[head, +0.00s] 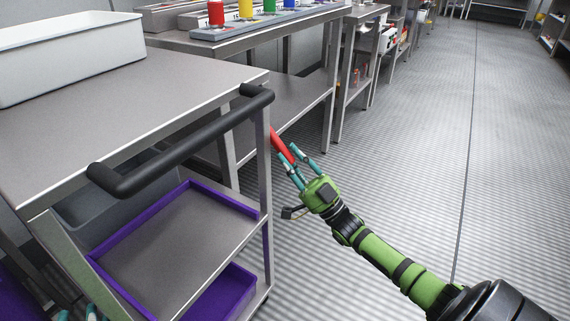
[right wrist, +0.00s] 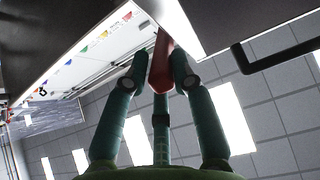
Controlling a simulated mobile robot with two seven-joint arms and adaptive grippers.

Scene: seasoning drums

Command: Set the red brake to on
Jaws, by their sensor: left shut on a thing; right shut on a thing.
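The red brake (head: 280,143) is a red lever beside the right upright of the metal cart (head: 190,90), below the end of the black push handle (head: 185,142). My right gripper (head: 291,157) is shut on its lower end. In the right wrist view the red brake (right wrist: 162,68) lies between the teal fingers of my right gripper (right wrist: 160,75). The brake's upper end is hidden behind the cart's upright. My left gripper (head: 77,314) shows only teal fingertips at the bottom left edge, beside the cart. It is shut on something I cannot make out.
A white bin (head: 65,55) stands on the cart top. Purple-edged shelves (head: 180,255) sit below. Behind, a bench (head: 240,38) holds a grey rack (head: 270,23) with coloured pieces. The ribbed floor (head: 410,150) to the right is clear.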

